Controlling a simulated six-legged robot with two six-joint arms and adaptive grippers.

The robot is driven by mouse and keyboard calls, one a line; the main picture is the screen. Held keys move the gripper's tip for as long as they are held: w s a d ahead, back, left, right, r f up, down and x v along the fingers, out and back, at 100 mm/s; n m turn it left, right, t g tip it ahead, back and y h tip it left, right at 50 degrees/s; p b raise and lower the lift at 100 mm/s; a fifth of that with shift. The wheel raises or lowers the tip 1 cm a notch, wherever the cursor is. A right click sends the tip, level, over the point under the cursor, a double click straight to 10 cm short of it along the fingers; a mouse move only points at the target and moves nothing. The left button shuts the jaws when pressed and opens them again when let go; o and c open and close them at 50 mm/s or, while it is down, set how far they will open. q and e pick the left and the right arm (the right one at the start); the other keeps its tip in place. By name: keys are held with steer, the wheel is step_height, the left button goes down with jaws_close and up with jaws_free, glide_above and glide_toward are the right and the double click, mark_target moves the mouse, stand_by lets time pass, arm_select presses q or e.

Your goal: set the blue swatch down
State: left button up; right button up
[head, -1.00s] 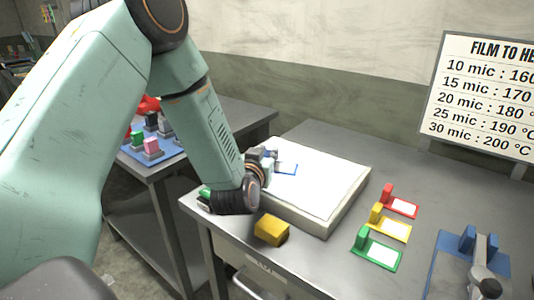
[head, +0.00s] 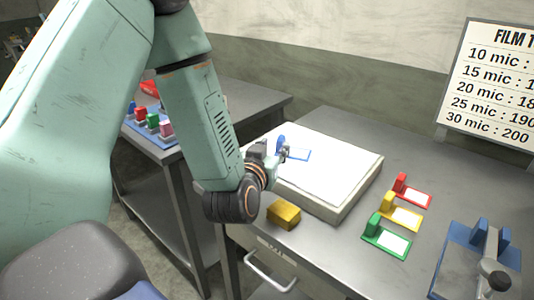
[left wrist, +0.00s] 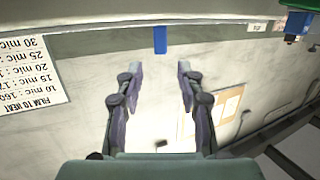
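The blue swatch (head: 298,154) lies on the white top of a low pale box (head: 332,172), a blue-framed piece with an upright blue tab. Its tab also shows in the left wrist view (left wrist: 160,40), apart from the fingers and just beyond their tips, roughly midway between them. My left gripper (head: 284,153) is beside the swatch, low over the box's near left part. In the left wrist view its two fingers (left wrist: 160,72) are spread with nothing between them. My right gripper is not in view.
Red (head: 412,191), yellow (head: 402,214) and green (head: 386,238) swatches stand right of the box. A yellow block (head: 284,215) lies in front. A blue-based device (head: 474,262) is at the right. A side table (head: 245,108) holds several small coloured pieces. A heat chart (head: 495,85) stands behind.

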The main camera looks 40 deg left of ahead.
arm_select(q)
steer(key=shift+v, duration=2.2)
